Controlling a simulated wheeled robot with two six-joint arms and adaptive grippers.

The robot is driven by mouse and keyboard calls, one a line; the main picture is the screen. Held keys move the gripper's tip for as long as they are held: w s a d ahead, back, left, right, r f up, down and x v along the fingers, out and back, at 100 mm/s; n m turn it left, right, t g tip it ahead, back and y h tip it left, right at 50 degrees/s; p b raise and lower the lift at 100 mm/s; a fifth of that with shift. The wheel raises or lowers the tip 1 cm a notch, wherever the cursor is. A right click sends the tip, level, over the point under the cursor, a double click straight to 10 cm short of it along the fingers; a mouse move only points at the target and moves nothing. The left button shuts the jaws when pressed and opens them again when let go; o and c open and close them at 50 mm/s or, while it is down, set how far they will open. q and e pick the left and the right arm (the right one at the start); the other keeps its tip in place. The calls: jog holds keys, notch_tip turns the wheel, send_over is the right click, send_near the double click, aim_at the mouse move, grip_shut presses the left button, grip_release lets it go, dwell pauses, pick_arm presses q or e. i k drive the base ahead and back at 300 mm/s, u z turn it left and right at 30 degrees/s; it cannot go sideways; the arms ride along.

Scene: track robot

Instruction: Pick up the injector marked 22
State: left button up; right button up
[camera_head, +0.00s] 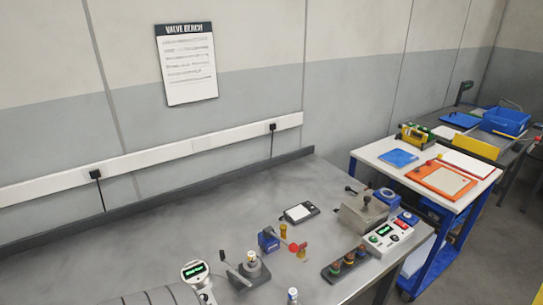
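I cannot read a number 22 on any part here, so I cannot tell which thing is the injector marked 22. A dark rack (346,264) near the bench's front right holds several small upright parts with coloured bands. A brass-coloured part (283,231) stands by a blue block (268,240). Neither my left nor my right gripper is in view.
The grey bench (140,250) is clear at the left and back. A gauge with a green display (195,271) and a lever fixture (248,270) stand in front. A metal box (362,213) and control box (390,235) are at right. A blue trolley (440,240) stands beyond.

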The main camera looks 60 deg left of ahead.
aim_at(251, 256)
jog(key=z, duration=0.55)
jog(key=i, duration=1.75)
jog(key=u, duration=2.85)
